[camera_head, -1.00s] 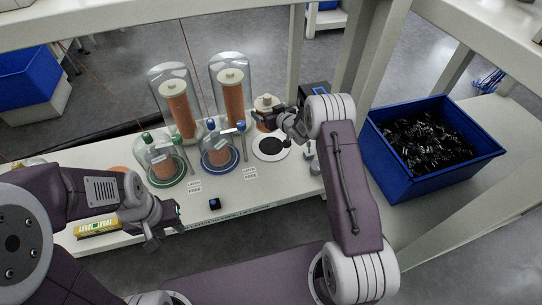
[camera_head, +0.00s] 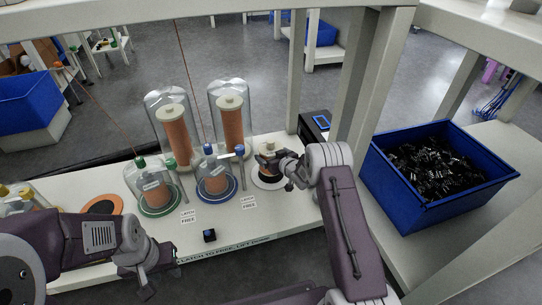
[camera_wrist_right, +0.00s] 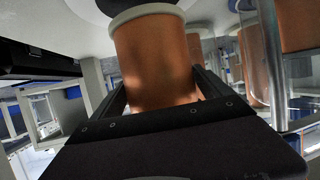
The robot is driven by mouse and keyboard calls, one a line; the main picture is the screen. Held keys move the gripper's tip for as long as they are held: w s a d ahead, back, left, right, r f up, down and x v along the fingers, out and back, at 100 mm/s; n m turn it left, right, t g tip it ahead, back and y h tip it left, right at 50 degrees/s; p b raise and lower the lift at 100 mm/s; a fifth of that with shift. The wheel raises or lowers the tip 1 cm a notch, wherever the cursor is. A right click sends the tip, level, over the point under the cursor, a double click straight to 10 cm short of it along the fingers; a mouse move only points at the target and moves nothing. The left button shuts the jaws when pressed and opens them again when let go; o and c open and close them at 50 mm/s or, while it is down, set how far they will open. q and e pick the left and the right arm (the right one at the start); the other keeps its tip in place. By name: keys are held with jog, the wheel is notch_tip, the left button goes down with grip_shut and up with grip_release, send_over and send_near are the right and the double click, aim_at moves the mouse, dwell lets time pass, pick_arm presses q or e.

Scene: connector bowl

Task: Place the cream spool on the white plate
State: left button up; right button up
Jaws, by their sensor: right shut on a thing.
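The cream spool (camera_head: 267,160), wound with copper and with cream flanges, is in my right gripper (camera_head: 284,163), near the right end of the bench. In the right wrist view the jaws are shut around the copper body of the spool (camera_wrist_right: 155,62). The white plate (camera_head: 257,183) is directly below the spool, its dark centre mostly hidden. Whether the spool touches the plate is unclear. My left gripper (camera_head: 155,276) is open and empty at the front edge of the bench, lower left.
Two tall glass domes with copper spools (camera_head: 172,130) (camera_head: 231,120) stand behind. Two low clear domes, on a green base (camera_head: 155,208) and a blue base (camera_head: 216,194), stand left of the plate. A blue bin (camera_head: 425,205) of black parts is at right.

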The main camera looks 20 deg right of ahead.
notch_tip(320, 180, down, 3)
jog(key=shift+f+b, duration=0.1)
jog(key=shift+b, duration=1)
